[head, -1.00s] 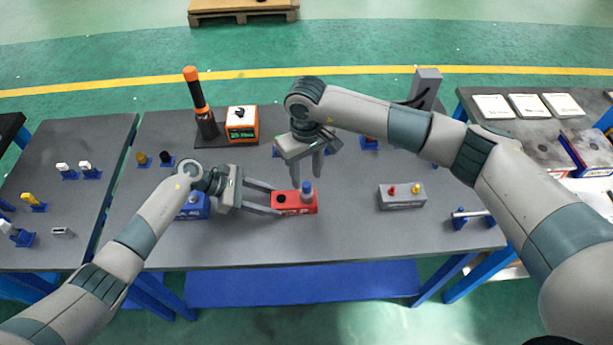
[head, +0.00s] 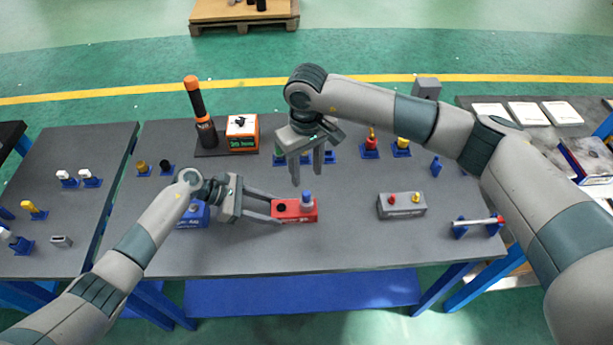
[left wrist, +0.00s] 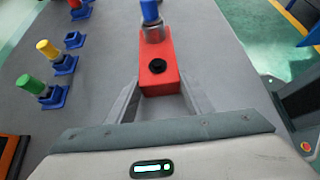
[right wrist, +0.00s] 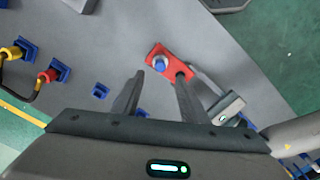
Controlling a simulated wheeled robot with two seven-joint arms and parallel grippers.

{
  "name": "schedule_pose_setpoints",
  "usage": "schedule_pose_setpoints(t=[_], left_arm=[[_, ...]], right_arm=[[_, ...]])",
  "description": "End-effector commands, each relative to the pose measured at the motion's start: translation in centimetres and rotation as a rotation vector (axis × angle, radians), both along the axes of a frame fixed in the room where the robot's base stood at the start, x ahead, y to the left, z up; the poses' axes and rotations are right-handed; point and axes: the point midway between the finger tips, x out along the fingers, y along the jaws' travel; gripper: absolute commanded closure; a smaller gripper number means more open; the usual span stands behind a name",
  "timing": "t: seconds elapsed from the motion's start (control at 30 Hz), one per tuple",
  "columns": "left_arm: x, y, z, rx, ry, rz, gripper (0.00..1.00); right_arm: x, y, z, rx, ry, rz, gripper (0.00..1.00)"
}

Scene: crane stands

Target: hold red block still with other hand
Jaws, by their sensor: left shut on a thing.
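The red block (head: 292,216) sits on the table, with a dark hole in its left part and a grey collar with a blue-topped peg (head: 307,198) upright at its right end. My left gripper (head: 276,210) is shut on the red block's left end from the left side. In the left wrist view the fingers flank the red block (left wrist: 158,80). My right gripper (head: 312,175) is open and empty above the table, behind the red block. In the right wrist view the blue peg (right wrist: 160,64) shows beyond and between the open fingertips (right wrist: 158,75).
A grey block (head: 401,210) with red and yellow pegs stands to the right. A blue block (head: 194,214) is partly hidden behind my left gripper. Blue stands with red (head: 370,147) and yellow (head: 402,146) pegs are at the back.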

Motion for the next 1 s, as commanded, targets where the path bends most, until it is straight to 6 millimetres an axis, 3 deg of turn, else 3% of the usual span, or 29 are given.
schedule_pose_setpoints(t=[0.2,0.4,0.6,0.87,0.9,1.0], left_arm=[[0.0,0.0,0.0,0.0,0.001,0.001,0.84],[0.0,0.0,0.0,0.0,0.001,0.001,0.84],[0.0,0.0,0.0,0.0,0.001,0.001,0.84],[0.0,0.0,0.0,0.0,0.001,0.001,0.84],[0.0,0.0,0.0,0.0,0.001,0.001,0.51],[0.0,0.0,0.0,0.0,0.0,0.0,0.31]], right_arm=[[0.1,0.0,4.1,0.0,-0.004,0.0,0.6],[0.1,0.0,6.9,0.001,-0.001,0.001,0.6],[0.0,0.0,8.1,0.0,0.0,0.0,0.6],[0.0,0.0,8.2,0.0,0.001,0.0,0.6],[0.0,0.0,8.2,0.0,0.0,0.0,0.6],[0.0,0.0,8.2,0.0,0.0,0.0,0.6]])
